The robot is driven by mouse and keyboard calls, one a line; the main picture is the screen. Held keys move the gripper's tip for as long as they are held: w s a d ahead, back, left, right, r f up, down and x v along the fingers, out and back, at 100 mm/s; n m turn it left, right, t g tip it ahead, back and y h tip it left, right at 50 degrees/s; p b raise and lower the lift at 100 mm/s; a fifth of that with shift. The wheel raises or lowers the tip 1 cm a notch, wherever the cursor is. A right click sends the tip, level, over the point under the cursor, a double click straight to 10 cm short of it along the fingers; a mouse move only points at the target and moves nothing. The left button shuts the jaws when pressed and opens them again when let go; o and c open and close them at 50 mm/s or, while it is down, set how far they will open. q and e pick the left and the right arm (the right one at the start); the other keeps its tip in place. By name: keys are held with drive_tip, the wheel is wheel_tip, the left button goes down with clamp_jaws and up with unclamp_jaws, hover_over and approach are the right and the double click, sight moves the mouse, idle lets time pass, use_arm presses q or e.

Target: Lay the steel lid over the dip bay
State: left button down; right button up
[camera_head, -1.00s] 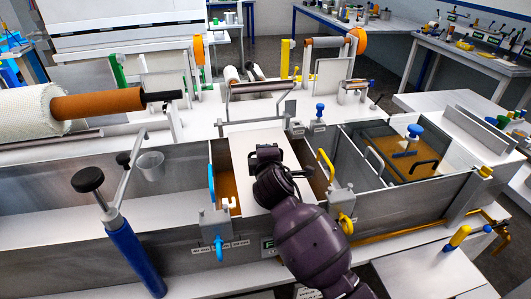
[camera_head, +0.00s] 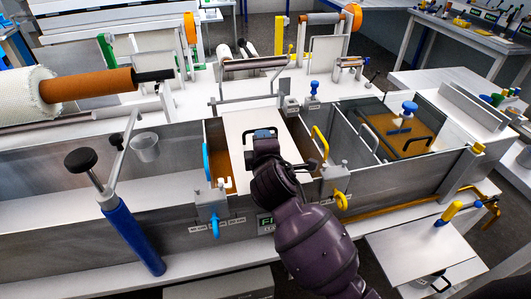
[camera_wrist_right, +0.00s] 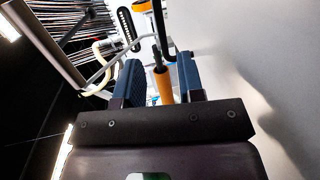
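The steel lid (camera_head: 245,118), a pale flat plate with a black loop handle (camera_head: 262,131), lies across the middle bay of the long steel trough. An amber strip of the dip bay (camera_head: 216,150) shows along the lid's left side. I cannot tell whether the lid's edges sit flush. My right gripper (camera_head: 264,146) is over the lid at its handle, hiding part of it. In the right wrist view my gripper's two blue fingers (camera_wrist_right: 160,80) stand apart. A black loop shows past their tips, and an orange rod shows in the gap behind. My left gripper is out of view.
A gate with a blue handle (camera_head: 207,163) stands left of the lid, one with a yellow handle (camera_head: 321,142) right of it. A further bay holds amber liquid (camera_head: 403,135) under a blue knob. A blue post (camera_head: 131,237) and fibre roll (camera_head: 34,103) are at left.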

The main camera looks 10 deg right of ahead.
drive_tip(key=shift+v, duration=2.55)
